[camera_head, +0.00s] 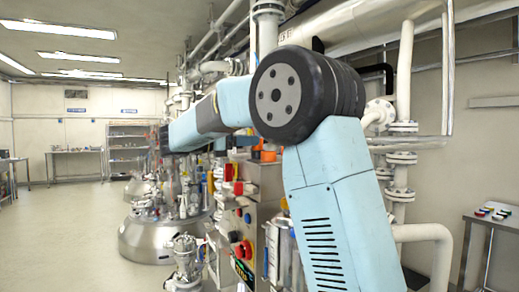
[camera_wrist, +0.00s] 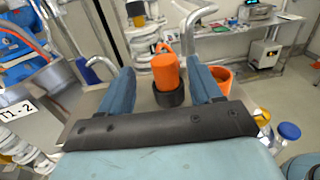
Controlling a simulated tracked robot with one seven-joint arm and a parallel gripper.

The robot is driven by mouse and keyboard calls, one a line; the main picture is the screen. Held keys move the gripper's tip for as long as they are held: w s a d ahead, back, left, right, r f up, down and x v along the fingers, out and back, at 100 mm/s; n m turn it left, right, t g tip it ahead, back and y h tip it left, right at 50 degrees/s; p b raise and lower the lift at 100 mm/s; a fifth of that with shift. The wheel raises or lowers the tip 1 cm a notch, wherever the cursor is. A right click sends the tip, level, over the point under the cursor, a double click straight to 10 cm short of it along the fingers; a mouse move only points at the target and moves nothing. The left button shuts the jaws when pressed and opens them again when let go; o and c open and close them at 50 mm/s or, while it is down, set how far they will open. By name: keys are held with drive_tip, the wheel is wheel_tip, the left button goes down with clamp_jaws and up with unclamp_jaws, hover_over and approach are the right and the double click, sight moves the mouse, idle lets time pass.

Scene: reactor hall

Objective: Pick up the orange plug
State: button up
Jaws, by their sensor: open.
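The orange plug (camera_wrist: 165,72) stands upright in a black round holder (camera_wrist: 169,97) in the wrist view. A thin orange loop shows at its top. My gripper (camera_wrist: 160,75) is open, with one blue finger to the left of the plug and one to the right. Gaps show on both sides, so it grips nothing. How far the plug lies beyond the fingertips is hard to tell. In the head view my arm stretches to the left, and I cannot make out the fingers there. Small orange parts show below the arm in that view; I cannot tell whether they are the plug.
An orange cup (camera_wrist: 222,79) stands just right of the right finger. A curved metal pipe (camera_wrist: 190,25) rises behind the plug. Blue and yellow capped bottles (camera_wrist: 288,132) are at the lower right. In the head view, a control box (camera_head: 243,228) and steel vessel (camera_head: 150,240) stand below my arm.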

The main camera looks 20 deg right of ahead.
drive_tip(key=shift+w+d+r, duration=0.1)
drive_tip(key=shift+d, duration=1.4)
drive_tip(key=shift+w+d, duration=0.1)
drive_tip(key=shift+d, duration=1.35)
drive_tip(key=shift+c, duration=0.5)
drive_tip(key=c, duration=1)
drive_tip(key=shift+o, duration=0.2)
